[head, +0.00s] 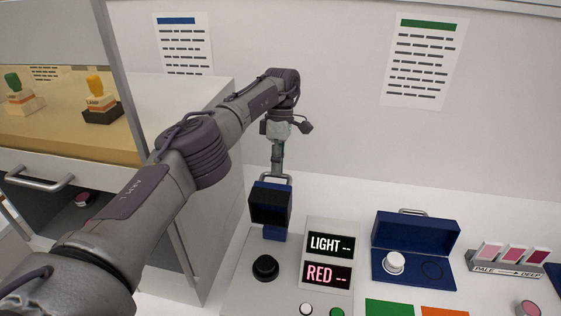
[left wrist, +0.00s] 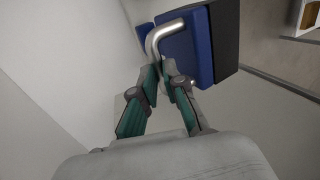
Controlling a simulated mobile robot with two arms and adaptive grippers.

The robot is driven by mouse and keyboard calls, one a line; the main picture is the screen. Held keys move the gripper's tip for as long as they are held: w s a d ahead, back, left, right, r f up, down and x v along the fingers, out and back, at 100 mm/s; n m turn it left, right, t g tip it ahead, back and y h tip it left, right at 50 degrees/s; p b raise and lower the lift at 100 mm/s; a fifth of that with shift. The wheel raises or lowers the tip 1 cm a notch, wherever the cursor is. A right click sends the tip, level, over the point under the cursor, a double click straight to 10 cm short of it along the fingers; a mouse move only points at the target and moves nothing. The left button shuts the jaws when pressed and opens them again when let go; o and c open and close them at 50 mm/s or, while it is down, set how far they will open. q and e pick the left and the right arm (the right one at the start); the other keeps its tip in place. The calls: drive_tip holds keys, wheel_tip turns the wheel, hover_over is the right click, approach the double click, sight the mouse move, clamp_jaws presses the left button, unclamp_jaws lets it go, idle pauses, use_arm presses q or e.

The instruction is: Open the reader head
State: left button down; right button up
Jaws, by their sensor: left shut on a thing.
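The reader head (head: 270,203) is a blue block with a black face, raised upright at the back of the grey reader, behind a round black knob (head: 265,267). It has a metal bar handle (head: 272,178) on its top. My left gripper (head: 276,172) reaches down from above and is shut on this handle. In the left wrist view the green-padded fingers of my left gripper (left wrist: 160,85) close around the bent metal handle (left wrist: 154,45), with the blue and black reader head (left wrist: 205,45) beside them. My right gripper is in neither view.
The reader's displays (head: 328,258) read LIGHT -- and RED --. To the right are an open blue case (head: 415,233) with a white-topped jar (head: 393,263) and a rack of pink swatches (head: 507,262). A cabinet with stamps (head: 102,108) stands at left.

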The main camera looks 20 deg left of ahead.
use_arm(q)
wheel_tip(320, 180, down, 2)
drive_tip(key=shift+s+g, duration=0.1)
drive_tip(key=shift+g, duration=0.2)
drive_tip(key=shift+d, duration=0.1)
drive_tip(key=c, duration=1.4)
unclamp_jaws()
drive_tip(key=shift+o, duration=1.1)
drive_tip(key=shift+w+f, duration=0.15)
drive_tip(key=shift+w, duration=0.2)
wheel_tip(320, 180, up, 10)
drive_tip(key=shift+r, duration=0.2)
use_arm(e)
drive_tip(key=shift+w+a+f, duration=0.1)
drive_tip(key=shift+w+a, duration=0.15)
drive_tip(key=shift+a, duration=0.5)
